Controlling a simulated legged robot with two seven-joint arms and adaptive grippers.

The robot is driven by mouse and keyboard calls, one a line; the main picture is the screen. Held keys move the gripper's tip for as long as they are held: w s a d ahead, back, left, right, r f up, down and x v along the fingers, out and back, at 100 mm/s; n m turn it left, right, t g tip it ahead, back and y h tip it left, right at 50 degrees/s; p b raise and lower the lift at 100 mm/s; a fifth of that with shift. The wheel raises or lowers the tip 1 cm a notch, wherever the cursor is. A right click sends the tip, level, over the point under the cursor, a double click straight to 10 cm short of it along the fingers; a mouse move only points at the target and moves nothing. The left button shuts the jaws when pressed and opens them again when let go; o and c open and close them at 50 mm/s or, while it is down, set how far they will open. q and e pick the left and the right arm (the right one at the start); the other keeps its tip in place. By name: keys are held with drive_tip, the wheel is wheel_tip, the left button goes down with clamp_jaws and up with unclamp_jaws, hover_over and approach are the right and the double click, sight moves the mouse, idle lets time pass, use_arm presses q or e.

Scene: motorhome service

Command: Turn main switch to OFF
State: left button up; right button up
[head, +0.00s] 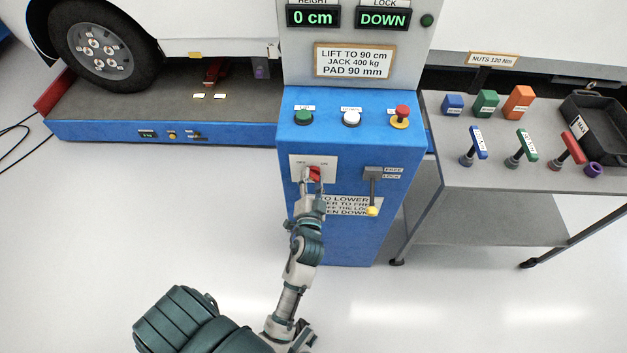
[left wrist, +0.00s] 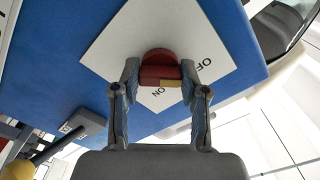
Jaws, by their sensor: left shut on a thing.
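The main switch is a red round knob (head: 315,173) on a white plate (head: 298,160) on the blue front of the control console, with OFF at its left and ON at its right. In the left wrist view the red knob (left wrist: 159,66) shows a yellow mark on its edge close to the ON label; the OFF label is at upper right. My left gripper (head: 311,179) is at the knob, and in the left wrist view its two fingers (left wrist: 159,78) are closed on opposite sides of it. My right gripper is not in view.
The lock lever (head: 373,190) with a yellow tip sticks out to the right of the switch. Green, white and red buttons (head: 351,118) sit on the console top. A grey tool cart (head: 450,175) stands at right; a lift platform (head: 100,128) with a wheel is at left.

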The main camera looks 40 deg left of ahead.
sight(310, 149)
use_arm(q)
drive_tip(key=o, duration=1.1)
drive_tip(key=shift+a+f, duration=0.25)
drive_tip(key=shift+f, duration=0.05)
drive_tip(key=shift+o, duration=0.2)
drive_tip(key=shift+a, duration=0.15)
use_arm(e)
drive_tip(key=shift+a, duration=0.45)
use_arm(q)
wheel_tip(310, 149, up, 9)
drive_tip(key=shift+r, duration=0.5)
drive_tip(key=shift+w+f, duration=0.1)
drive_tip(key=shift+w, duration=0.05)
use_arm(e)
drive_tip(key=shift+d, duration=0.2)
